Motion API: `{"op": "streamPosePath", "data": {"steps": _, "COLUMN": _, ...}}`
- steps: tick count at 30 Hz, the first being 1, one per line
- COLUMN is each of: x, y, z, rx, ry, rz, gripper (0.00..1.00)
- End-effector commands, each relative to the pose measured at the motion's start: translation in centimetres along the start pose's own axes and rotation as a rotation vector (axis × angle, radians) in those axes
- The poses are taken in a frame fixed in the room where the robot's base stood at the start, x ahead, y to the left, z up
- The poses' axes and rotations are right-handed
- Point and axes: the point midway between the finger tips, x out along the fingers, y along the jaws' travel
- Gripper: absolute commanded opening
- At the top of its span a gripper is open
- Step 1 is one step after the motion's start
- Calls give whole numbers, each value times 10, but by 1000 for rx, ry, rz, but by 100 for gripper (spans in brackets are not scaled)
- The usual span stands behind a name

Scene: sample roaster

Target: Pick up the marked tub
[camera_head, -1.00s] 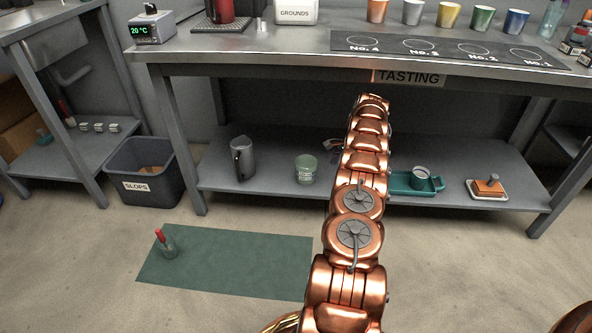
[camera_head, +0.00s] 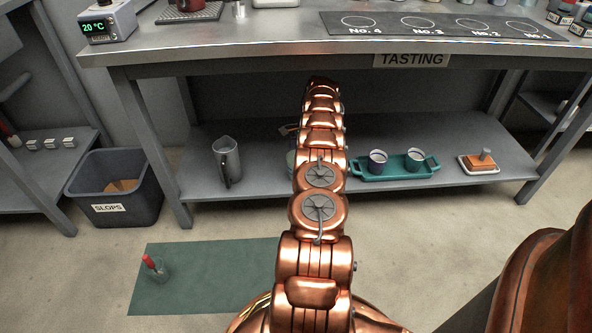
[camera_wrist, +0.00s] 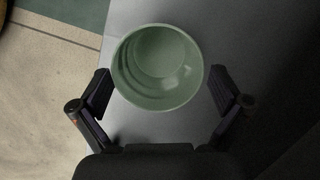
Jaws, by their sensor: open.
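A pale green tub (camera_wrist: 158,67) stands on the grey lower shelf in the wrist view, seen from above with its round open mouth up; it looks empty. My gripper (camera_wrist: 163,88) is open, with one dark finger on each side of the tub's near half. Gaps show between the fingers and the tub, and nothing is held. No marking on the tub is readable now.
On the lower shelf (camera_head: 255,188), a grey pitcher (camera_head: 227,160) stands left. A teal tray (camera_head: 395,172) with two cups and an orange-and-white dish (camera_head: 478,163) are right. The table top (camera_head: 300,45) overhangs the shelf. A slops bin (camera_head: 112,188) stands on the floor.

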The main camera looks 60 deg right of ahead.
Motion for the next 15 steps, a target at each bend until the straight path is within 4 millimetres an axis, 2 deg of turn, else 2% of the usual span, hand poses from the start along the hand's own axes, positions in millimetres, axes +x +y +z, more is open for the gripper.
{"op": "streamPosePath", "data": {"steps": 11, "x": 41, "y": 1, "z": -2, "rx": -3, "ry": 2, "rz": -1, "gripper": 100}}
{"op": "streamPosePath", "data": {"steps": 15, "x": 49, "y": 2, "z": -1, "rx": -3, "ry": 1, "rz": -1, "gripper": 100}}
